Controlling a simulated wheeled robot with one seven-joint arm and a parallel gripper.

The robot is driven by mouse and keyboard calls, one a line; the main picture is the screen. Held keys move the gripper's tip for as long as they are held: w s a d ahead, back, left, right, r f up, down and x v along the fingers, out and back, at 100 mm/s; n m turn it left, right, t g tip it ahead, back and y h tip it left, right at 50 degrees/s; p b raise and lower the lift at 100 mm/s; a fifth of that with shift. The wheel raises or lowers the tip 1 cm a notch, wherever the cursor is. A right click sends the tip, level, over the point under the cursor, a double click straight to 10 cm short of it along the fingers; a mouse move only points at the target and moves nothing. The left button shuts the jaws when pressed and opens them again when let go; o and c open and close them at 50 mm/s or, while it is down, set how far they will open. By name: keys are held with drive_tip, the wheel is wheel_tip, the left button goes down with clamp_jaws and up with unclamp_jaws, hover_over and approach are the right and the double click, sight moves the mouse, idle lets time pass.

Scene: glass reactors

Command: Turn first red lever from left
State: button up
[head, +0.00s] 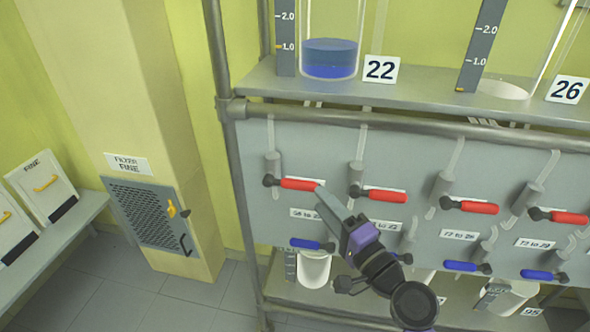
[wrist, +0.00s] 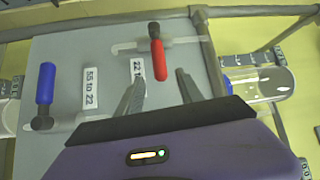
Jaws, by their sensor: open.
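The first red lever from the left (head: 298,184) is on the grey panel, its handle lying roughly level and pointing right from a dark pivot. In the wrist view, a red lever (wrist: 159,60) stands upright in the picture, ahead of and between the finger lines. My gripper (head: 326,200) is just right of and below the first red lever's handle in the head view. In the wrist view my gripper (wrist: 160,92) has its two grey fingers spread, with nothing between the tips. The lever looks clear of both fingers.
More red levers (head: 385,195) run to the right. Blue levers (head: 312,245) sit below; one also shows in the wrist view (wrist: 45,83). A shelf (head: 420,82) with glass vessels (head: 330,62) is above. A metal post (head: 225,130) bounds the panel's left side.

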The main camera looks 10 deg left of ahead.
sight(305, 190)
drive_tip(key=shift+s+a+g+y, duration=0.3)
drive_tip(key=shift+a+g, duration=0.1)
drive_tip(key=shift+a, duration=0.1)
drive_tip(key=p+x, duration=0.1)
drive_tip(key=x, duration=0.6)
drive_tip(key=shift+w+a, duration=0.1)
drive_tip(key=shift+w, duration=0.2)
drive_tip(key=shift+c, duration=0.2)
clamp_jaws()
idle(0.6)
